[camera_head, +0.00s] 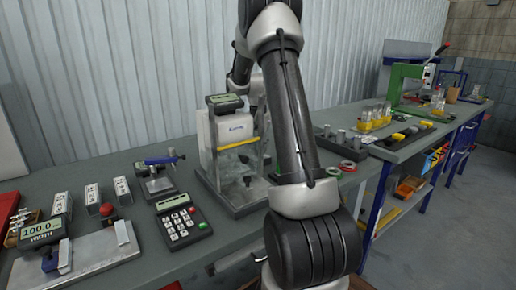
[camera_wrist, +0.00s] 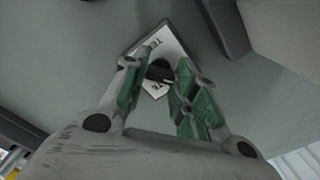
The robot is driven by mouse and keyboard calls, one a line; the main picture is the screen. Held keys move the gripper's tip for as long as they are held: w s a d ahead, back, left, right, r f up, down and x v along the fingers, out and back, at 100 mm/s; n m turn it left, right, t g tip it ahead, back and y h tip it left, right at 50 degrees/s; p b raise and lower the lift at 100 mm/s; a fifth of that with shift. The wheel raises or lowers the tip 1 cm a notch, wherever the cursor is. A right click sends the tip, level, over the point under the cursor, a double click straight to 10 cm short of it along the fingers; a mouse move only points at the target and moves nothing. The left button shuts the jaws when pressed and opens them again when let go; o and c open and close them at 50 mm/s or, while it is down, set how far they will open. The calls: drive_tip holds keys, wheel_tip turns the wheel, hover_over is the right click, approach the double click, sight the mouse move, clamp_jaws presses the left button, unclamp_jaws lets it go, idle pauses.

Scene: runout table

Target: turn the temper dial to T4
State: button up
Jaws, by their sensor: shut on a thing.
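In the wrist view my gripper (camera_wrist: 157,77) has its green-padded fingers on either side of a small black dial knob (camera_wrist: 160,70) and is shut on it. The knob sits on a white label plate (camera_wrist: 158,41) fixed to a grey surface. Marks show on the plate above and below the knob, but they are too small and blurred to read surely. The fingers hide parts of the plate, and I cannot tell which mark the dial points to. In the head view my arm hides the gripper and the dial.
In the head view a clear-fronted tester (camera_head: 235,150) with a display stands on the grey bench (camera_head: 145,258). A keypad unit (camera_head: 183,222) and a gauge labelled WIDTH (camera_head: 42,231) are left of it. Rings, bottles and a green machine (camera_head: 408,82) are to the right.

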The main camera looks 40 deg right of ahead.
drive_tip(key=shift+n, duration=0.7)
drive_tip(key=o, duration=1)
drive_tip(key=shift+r, duration=0.1)
wheel_tip(320, 180, up, 12)
idle(0.3)
